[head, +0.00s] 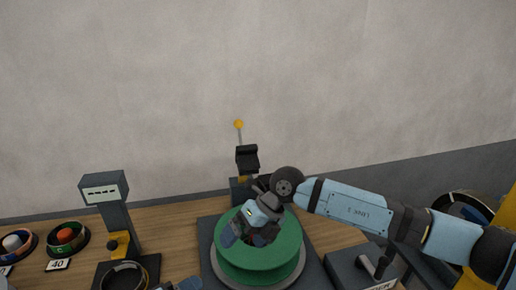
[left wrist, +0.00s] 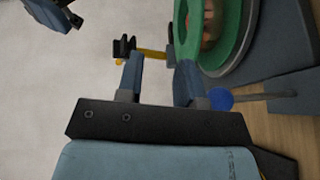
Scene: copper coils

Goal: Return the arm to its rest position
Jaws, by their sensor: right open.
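My right arm reaches in from the right in the head view. Its gripper (head: 247,234) is open, angled down over the middle of the green spool (head: 262,264). The fingers overlap the spool's centre, so I cannot tell whether they touch anything inside it. My left gripper shows in the left wrist view (left wrist: 160,78), with its two fingers apart and nothing seen between them. The spool (left wrist: 246,42) is beyond its fingers at the upper right there. In the head view only a small bluish piece, perhaps of my left arm, shows at the bottom edge.
A dark stand with a display (head: 104,190) is left of the spool. A black clamp post (head: 247,160) with a yellow-tipped rod (head: 239,125) stands behind it. Small coil dishes (head: 67,238) and a "40" card (head: 58,265) are at far left. A blue knob (left wrist: 221,99) shows near my left gripper.

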